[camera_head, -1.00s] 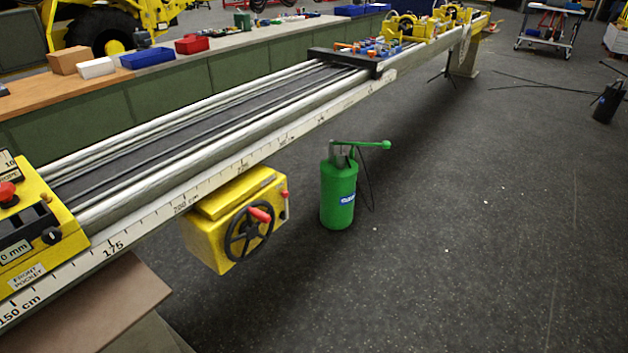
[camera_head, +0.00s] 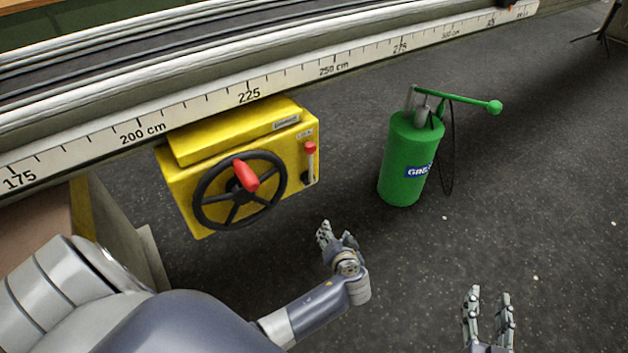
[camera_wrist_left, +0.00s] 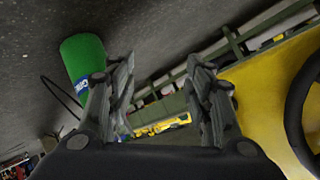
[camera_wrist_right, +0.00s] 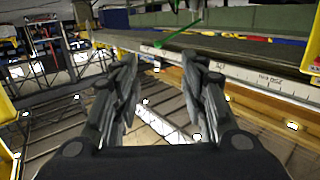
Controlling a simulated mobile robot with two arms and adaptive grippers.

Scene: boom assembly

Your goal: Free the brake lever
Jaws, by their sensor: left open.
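The yellow brake box (camera_head: 300,165) hangs under the long ruled beam. It carries a black handwheel (camera_head: 200,205) with a red grip (camera_head: 245,175). A small lever with a red knob (camera_head: 310,148) sits on the right part of its front, upright in a slot. My left gripper (camera_head: 336,236) is open and empty, below and a little right of the box, apart from the lever. The left wrist view shows its spread fingers (camera_wrist_left: 165,90) with the yellow box (camera_wrist_left: 265,95) at the right. My right gripper (camera_head: 488,300) is open and empty, low at the right.
A green grease canister (camera_head: 405,165) with a pump handle (camera_head: 460,99) stands on the floor right of the box. The ruled beam (camera_head: 370,58) runs above everything. The dark floor (camera_head: 560,200) at the right is clear.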

